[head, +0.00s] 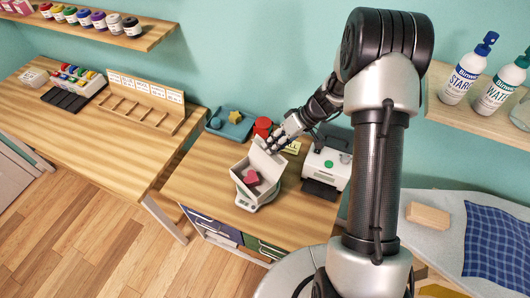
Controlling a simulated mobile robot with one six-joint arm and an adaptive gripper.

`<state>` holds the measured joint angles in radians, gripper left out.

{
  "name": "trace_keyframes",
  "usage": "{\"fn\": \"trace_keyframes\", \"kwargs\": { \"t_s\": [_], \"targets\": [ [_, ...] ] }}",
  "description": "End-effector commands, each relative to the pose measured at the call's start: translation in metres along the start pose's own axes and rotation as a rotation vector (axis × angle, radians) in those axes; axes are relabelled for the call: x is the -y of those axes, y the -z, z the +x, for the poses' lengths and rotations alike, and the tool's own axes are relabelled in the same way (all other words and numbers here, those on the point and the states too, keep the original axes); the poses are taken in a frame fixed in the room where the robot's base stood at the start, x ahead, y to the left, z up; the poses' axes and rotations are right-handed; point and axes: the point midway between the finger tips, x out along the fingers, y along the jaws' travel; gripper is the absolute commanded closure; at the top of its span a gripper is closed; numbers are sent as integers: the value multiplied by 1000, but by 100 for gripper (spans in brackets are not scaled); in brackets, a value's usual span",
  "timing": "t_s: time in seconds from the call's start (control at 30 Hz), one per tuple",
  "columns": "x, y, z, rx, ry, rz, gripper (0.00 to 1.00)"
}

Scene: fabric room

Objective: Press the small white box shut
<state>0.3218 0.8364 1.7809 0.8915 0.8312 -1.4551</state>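The small white box (241,186) stands on the middle wooden table with its lid (266,162) raised. A red-pink piece (252,179) shows inside it. A light grey device like a small scale (246,204) shows at the box's front edge, seemingly under it. My gripper (273,143) is at the upper edge of the raised lid, on its back right side. I cannot tell whether it touches the lid. The fingers are small and partly overlap the lid, so their opening is unclear.
A white-and-black machine (328,165) stands close on the right. A red container (262,127) and a blue tray (228,127) stand behind. The table front (200,190) left of the box is clear. Bottles (468,68) stand on the right shelf.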

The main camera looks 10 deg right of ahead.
Motion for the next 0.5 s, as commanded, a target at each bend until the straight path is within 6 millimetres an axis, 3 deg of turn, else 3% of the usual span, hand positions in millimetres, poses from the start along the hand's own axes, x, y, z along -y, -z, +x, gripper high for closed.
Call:
{"fn": "trace_keyframes", "kwargs": {
  "t_s": [0.2, 0.5],
  "targets": [
    [0, 0, 38, 1, 1, 0, 78],
    [0, 1, 53, -1, 0, 0, 78]
  ]
}}
